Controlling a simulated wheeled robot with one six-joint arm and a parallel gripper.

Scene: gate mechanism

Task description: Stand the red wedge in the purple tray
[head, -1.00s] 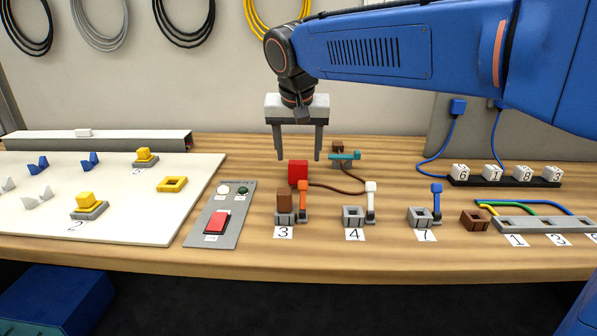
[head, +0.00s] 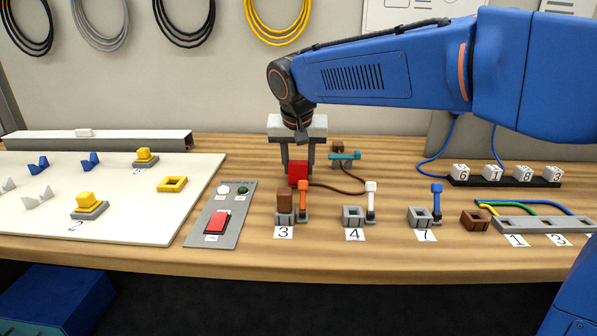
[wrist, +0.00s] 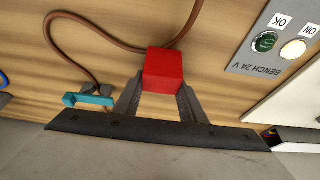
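The red wedge (head: 298,171) looks like a plain block from here; its sloping side cannot be made out. It is on the wooden bench behind the station labelled 3. In the wrist view the red wedge (wrist: 163,69) lies between the fingertips. My gripper (head: 298,169) points down over it, with one finger against each side. The gripper (wrist: 163,88) appears shut on it, with no clear gap beside either finger. No purple tray is in either view.
A brown cable (head: 340,189) runs behind the wedge to a teal-handled part (head: 344,156). A brown block on a grey socket with an orange lever (head: 303,190) stands just in front. The grey switch panel (head: 222,214) is at the left, and more sockets stand right.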

